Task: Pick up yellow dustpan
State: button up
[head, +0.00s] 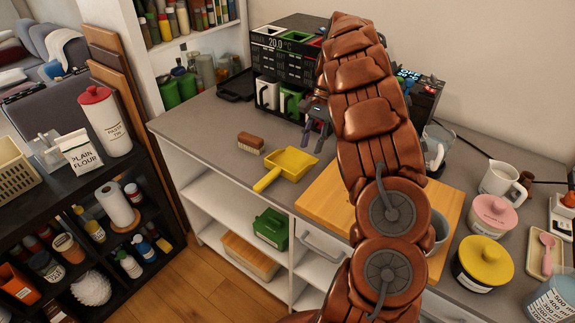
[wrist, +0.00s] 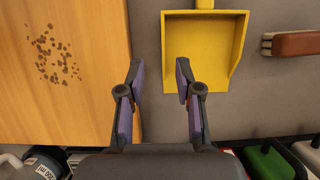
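The yellow dustpan (head: 292,163) lies flat on the grey counter (head: 210,128), its handle toward the counter's front edge. In the wrist view the dustpan's pan (wrist: 205,45) is right of centre, and its handle (wrist: 204,4) is cut off by the top edge. My gripper (head: 318,128) is behind and to the right of the dustpan in the head view, fingers pointing down. In the wrist view my gripper (wrist: 159,72) is open with nothing between its fingers. The right finger overlaps the pan's left edge. Whether it touches cannot be told.
A brown brush (head: 250,143) lies left of the dustpan and also shows in the wrist view (wrist: 293,44). A wooden board (head: 325,198) lies to its right. Black drawer racks (head: 284,50) and a dark tray (head: 236,85) stand behind. The counter's left part is mostly clear.

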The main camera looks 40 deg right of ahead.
aim_at(304, 169)
jog(key=shift+p+x, duration=1.65)
jog(key=shift+x, duration=1.85)
jog(key=shift+w+a+f, duration=0.15)
jog(key=shift+a+f, duration=0.1)
jog(key=shift+f, duration=0.2)
grip_shut()
